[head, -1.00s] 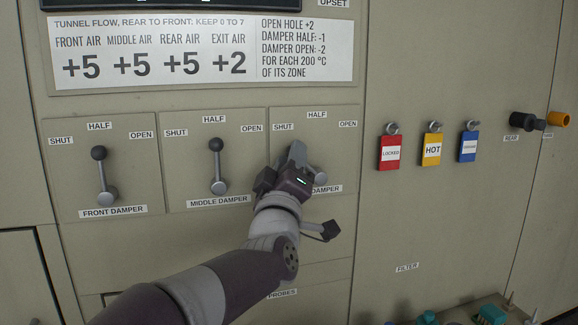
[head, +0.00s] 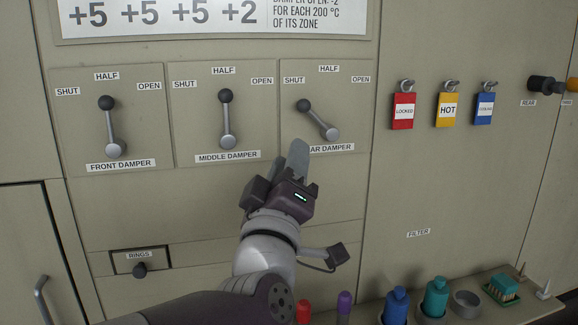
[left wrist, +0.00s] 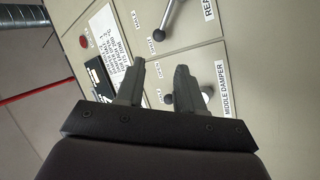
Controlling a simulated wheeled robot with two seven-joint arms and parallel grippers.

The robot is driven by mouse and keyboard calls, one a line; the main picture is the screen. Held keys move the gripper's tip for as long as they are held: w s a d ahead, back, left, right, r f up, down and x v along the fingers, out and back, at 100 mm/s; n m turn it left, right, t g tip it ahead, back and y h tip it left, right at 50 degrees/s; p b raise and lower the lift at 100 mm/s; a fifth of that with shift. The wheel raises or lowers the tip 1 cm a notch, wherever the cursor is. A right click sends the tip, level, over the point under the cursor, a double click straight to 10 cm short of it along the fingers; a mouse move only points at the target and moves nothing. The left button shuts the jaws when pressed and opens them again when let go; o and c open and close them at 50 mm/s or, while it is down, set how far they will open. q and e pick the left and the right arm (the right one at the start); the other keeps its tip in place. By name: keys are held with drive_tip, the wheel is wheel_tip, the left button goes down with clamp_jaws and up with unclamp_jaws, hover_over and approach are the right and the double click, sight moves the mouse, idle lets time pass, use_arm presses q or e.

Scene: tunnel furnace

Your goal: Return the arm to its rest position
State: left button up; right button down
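My left gripper (head: 297,160) is in front of the panel, just below the rear damper plate, apart from the levers. In the left wrist view its two fingers (left wrist: 157,84) stand apart with nothing between them. The rear damper lever (head: 318,119) leans up-left toward SHUT; it also shows at the top of the left wrist view (left wrist: 167,16). The middle damper lever (head: 227,120) and front damper lever (head: 111,126) point up near HALF. The gripper covers part of the rear damper label (head: 335,148). My right gripper is not in view.
Red, yellow and blue tags (head: 447,110) hang on hooks right of the dampers. A shelf (head: 462,318) at the lower right holds bottles, a dish and a teal brush. The panel around the FILTER label (head: 418,233) is clear.

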use_arm(q)
drive_tip(key=s+d+f+m+g+h+p, duration=0.15)
drive_tip(key=f+m+g, duration=0.35)
drive_tip(key=f, duration=0.5)
drive_tip(key=d+f+m+g+h+p, duration=0.15)
drive_tip(key=f+m+g, duration=0.3)
drive_tip(key=f, duration=0.55)
drive_tip(key=s+a+f+g+y+p, duration=0.3)
drive_tip(key=s+a+f+g+p, duration=0.1)
drive_tip(key=a, duration=0.5)
drive_tip(key=s+a+f+g+y+p, duration=0.2)
drive_tip(key=s+a+f+g+p, duration=0.2)
drive_tip(key=s+a+f+g, duration=0.3)
drive_tip(key=s+a+f, duration=0.2)
drive_tip(key=s, duration=0.2)
drive_tip(key=shift+n+y, duration=0.35)
drive_tip(key=shift+y, duration=0.05)
